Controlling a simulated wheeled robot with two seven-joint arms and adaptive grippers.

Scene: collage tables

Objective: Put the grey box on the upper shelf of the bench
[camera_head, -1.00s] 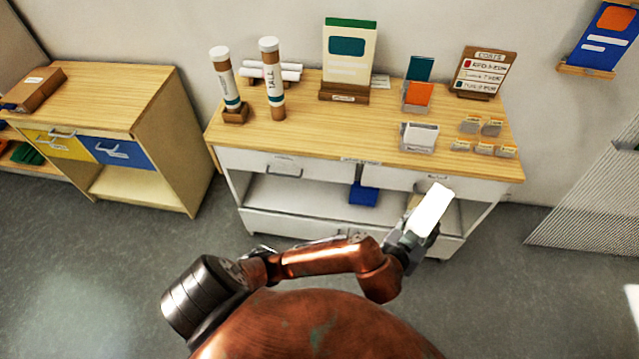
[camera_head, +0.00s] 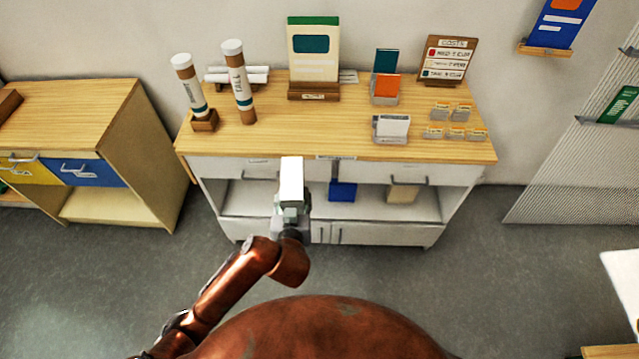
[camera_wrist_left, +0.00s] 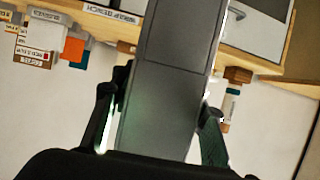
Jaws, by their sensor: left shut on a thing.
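The grey box (camera_head: 291,180), pale and bright in the head view, is in my left gripper (camera_head: 291,212). In the left wrist view the grey box (camera_wrist_left: 168,75) is a long dark grey block between the two fingers (camera_wrist_left: 160,115), which are shut on it. The gripper holds it in front of the white bench with a wooden top (camera_head: 300,143), and it covers part of the drawer fronts in the picture. The bench has an open shelf (camera_head: 255,202) under its drawers, with a blue item and a beige item on it. My right gripper is not in view.
The bench top carries two tall tubes (camera_head: 238,85), a sign stand (camera_head: 313,60), a card holder (camera_head: 391,128), small card stands and a price board (camera_head: 444,60). A wooden cabinet (camera_head: 85,105) stands to the left. A white-topped surface shows at lower right (camera_head: 625,285).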

